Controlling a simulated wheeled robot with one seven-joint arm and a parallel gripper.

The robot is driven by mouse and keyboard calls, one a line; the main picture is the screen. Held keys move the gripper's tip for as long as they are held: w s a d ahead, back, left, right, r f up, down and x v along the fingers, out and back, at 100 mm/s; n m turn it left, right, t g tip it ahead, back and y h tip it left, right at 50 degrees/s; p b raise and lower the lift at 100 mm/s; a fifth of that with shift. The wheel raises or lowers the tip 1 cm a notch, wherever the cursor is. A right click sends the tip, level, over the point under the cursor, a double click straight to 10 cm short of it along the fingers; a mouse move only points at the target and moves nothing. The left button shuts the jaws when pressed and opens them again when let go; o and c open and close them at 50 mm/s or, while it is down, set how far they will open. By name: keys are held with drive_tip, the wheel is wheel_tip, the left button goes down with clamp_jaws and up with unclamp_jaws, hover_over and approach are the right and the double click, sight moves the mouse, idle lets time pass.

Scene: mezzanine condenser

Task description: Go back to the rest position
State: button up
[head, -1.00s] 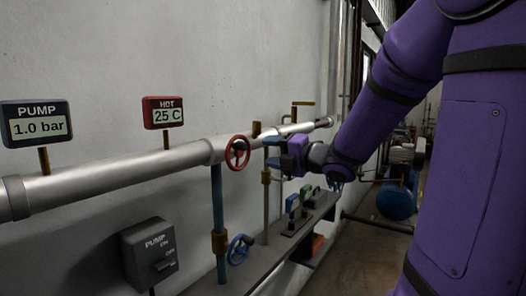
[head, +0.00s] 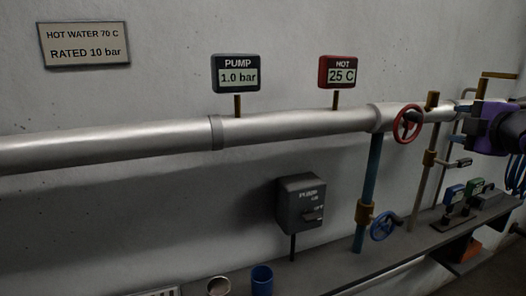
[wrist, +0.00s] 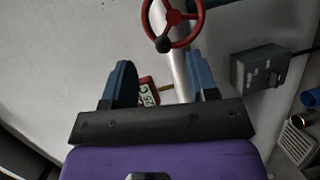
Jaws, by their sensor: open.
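My gripper (wrist: 161,88) is open in the wrist view, with two blue fingers apart and nothing between them. Past the fingers show the red handwheel (wrist: 175,25), the silver pipe (wrist: 180,68) and the red HOT display (wrist: 148,92).
The pump display (head: 236,74) reads 1.0 bar and the hot display (head: 341,71) reads 25 C. A grey pump switch box (head: 300,202) and a blue handwheel (head: 384,226) are below the pipe. Small blue and green devices (head: 464,193) and two cups (head: 262,280) stand on the shelf.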

drive_tip(key=s+a+f+m+g, duration=0.3)
drive_tip(key=s+a+m+g, duration=0.2)
drive_tip(key=s+m, duration=0.3)
drive_tip(key=s+a+f+m+g, duration=0.3)
drive_tip(key=s+a+m+g, duration=0.3)
drive_tip(key=s+m, duration=0.3)
drive_tip(key=s+a, duration=0.1)
drive_tip(key=s, duration=0.3)
drive_tip(key=shift+s+a+f, duration=0.2)
drive_tip(key=shift+a+f, duration=0.05)
drive_tip(key=shift+a, duration=0.05)
idle(0.4)
